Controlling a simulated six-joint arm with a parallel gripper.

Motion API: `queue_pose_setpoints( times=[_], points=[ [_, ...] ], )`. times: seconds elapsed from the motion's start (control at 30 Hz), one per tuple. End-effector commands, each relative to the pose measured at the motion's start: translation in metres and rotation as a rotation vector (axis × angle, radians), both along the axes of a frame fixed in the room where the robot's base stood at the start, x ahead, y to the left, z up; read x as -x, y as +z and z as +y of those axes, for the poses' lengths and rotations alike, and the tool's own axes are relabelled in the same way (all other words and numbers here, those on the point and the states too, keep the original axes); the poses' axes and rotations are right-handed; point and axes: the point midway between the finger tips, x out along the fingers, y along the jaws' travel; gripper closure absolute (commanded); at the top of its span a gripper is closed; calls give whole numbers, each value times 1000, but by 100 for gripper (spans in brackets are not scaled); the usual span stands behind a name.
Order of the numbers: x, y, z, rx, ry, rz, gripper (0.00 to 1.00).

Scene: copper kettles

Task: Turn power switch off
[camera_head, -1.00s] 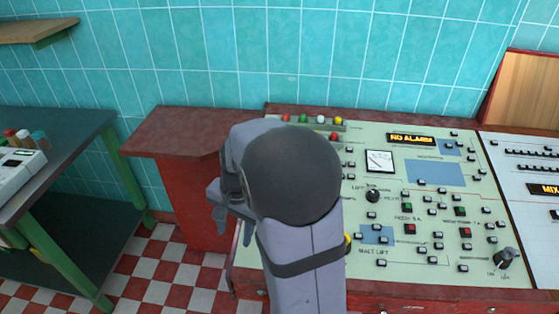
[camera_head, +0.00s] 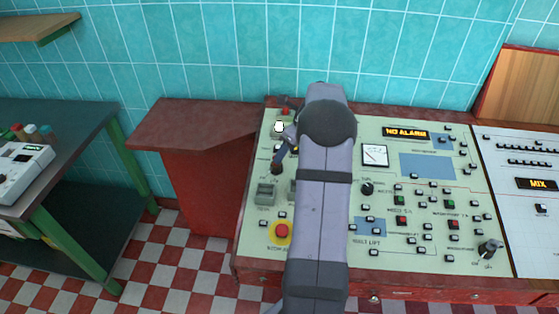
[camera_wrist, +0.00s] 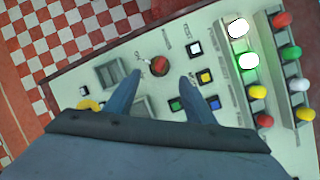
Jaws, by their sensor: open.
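A red rotary knob (camera_wrist: 159,66) with ON/OFF-style lettering beside it sits on the pale green control panel (camera_head: 400,175), at its upper left. It looks like the power switch; its exact setting is too small to read. In the head view the knob (camera_head: 277,168) shows just below my gripper (camera_head: 285,152). In the wrist view my gripper (camera_wrist: 160,76) is open, with one finger on each side of the knob and nothing held. I cannot tell whether the fingers touch it or hover above.
A red emergency button on yellow (camera_head: 281,232) and grey rocker switches (camera_head: 265,194) lie below. Coloured lamps, including a lit white one (camera_head: 279,126), stand above. Small buttons (camera_wrist: 195,48) are close beside the knob. Another rotary knob (camera_head: 488,250) is at lower right.

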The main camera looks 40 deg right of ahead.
Motion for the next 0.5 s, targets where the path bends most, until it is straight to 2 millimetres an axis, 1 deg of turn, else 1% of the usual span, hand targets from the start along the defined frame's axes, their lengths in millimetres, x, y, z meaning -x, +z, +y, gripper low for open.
queue_pose_setpoints(
  times=[0.17,0.4,0.5],
  points=[
    [-6,-16,3,-3,2,3,50],
    [-18,-44,7,-1,4,2,50],
    [-22,-53,7,0,4,1,50]
  ],
)
